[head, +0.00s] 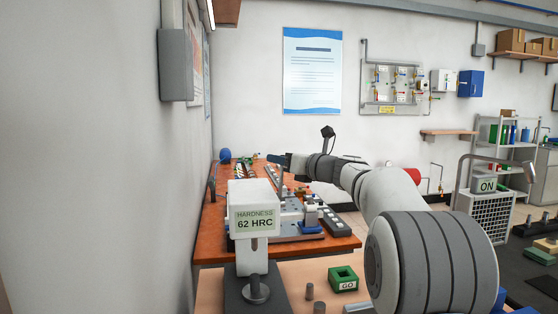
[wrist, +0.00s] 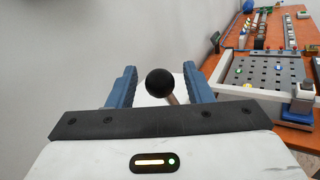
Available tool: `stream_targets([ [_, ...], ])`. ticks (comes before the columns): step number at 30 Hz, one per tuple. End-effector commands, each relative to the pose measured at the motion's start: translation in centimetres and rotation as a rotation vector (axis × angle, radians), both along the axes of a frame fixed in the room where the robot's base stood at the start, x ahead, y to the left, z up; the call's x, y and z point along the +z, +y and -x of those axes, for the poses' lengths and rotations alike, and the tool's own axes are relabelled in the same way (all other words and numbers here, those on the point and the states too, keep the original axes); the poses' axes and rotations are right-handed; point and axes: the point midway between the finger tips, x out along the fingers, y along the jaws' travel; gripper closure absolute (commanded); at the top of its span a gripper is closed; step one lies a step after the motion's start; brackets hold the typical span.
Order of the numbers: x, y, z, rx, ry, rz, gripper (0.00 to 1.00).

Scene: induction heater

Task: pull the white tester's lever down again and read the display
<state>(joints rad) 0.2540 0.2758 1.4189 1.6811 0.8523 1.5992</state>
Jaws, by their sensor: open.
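The white tester (head: 254,200) stands at the near end of the benches in the head view. Its display (head: 255,219) reads "HARDNESS 62 HRC". In the wrist view a black ball knob (wrist: 160,82) on a thin metal rod shows between the two blue fingers of my gripper (wrist: 158,72). The fingers are open, with a gap on each side of the knob. I cannot tell how deep the knob sits between them. In the head view my arm reaches in from the right, and the lever is not clear there.
A green GO block (head: 343,279) and small metal cylinders lie on the near bench. An orange bench (head: 335,243) behind holds a grey perforated plate (wrist: 262,75) and several small items. The wall (head: 95,160) is close on the left.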

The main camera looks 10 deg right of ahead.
Motion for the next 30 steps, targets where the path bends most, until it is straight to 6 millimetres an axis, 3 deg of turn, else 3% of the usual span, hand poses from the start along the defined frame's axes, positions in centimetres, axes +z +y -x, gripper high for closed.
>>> stream_targets([
  [8,-0.04,0.13,-0.24,-0.001,0.001,0.001,0.54],
  [25,-0.05,0.04,-0.2,-0.002,0.001,0.002,0.99],
  [30,-0.05,0.01,-0.2,-0.002,0.0,0.001,1.0],
])
